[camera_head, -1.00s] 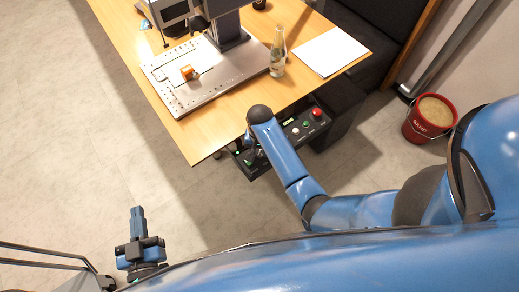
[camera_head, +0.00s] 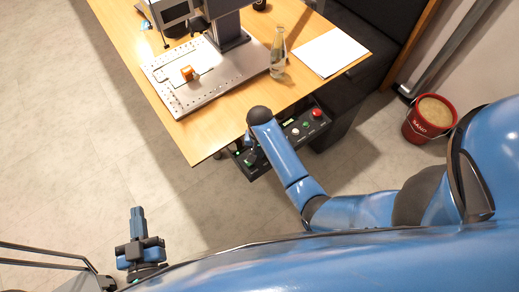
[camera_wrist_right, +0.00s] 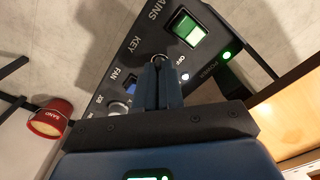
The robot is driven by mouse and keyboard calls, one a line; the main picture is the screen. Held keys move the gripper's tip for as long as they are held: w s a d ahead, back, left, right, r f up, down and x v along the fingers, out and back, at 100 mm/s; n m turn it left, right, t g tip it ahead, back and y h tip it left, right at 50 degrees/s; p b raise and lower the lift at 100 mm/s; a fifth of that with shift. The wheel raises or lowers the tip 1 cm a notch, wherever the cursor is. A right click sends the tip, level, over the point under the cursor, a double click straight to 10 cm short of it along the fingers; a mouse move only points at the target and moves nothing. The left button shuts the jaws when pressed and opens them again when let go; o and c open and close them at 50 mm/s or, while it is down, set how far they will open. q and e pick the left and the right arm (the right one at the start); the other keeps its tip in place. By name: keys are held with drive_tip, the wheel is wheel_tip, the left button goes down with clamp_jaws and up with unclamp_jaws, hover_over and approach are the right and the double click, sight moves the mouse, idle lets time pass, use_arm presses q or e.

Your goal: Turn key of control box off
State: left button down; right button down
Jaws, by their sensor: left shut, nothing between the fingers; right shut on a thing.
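The control box (camera_head: 312,132) is a dark panel under the table's front edge. In the right wrist view, the control box (camera_wrist_right: 110,62) has a lit green rocker switch, a green power light, a white light and the labels MAINS, KEY and FAN. My right gripper (camera_wrist_right: 160,64) is shut on the key (camera_wrist_right: 159,59) beside the KEY label. The fingers hide most of the key, so I cannot tell its angle. In the head view my right forearm covers part of the box. My left gripper (camera_head: 138,213) is shut and empty above the floor at lower left.
The wooden table (camera_head: 215,133) carries the laser marker's metal plate (camera_head: 205,85), an orange block (camera_head: 187,73), a glass bottle (camera_head: 278,55) and white paper (camera_head: 330,52). A red sand bucket (camera_head: 430,118) stands on the floor at right.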

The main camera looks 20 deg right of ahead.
drive_tip(key=n+p, duration=0.2)
drive_tip(key=n, duration=0.1)
drive_tip(key=shift+r, duration=0.2)
drive_tip(key=n+p, duration=0.2)
drive_tip(key=n, duration=0.2)
drive_tip(key=shift+n+p, duration=0.4)
drive_tip(key=n+p, duration=0.1)
drive_tip(key=n, duration=0.3)
drive_tip(key=shift+n+p, duration=0.3)
drive_tip(key=n+p, duration=0.1)
drive_tip(key=n, duration=0.3)
drive_tip(key=shift+f+n, duration=0.15)
drive_tip(key=shift+n, duration=0.25)
drive_tip(key=c, duration=1.3)
unclamp_jaws()
drive_tip(key=shift+o, duration=0.2)
wheel_tip(320, 180, up, 11)
drive_tip(key=shift+p, duration=0.3)
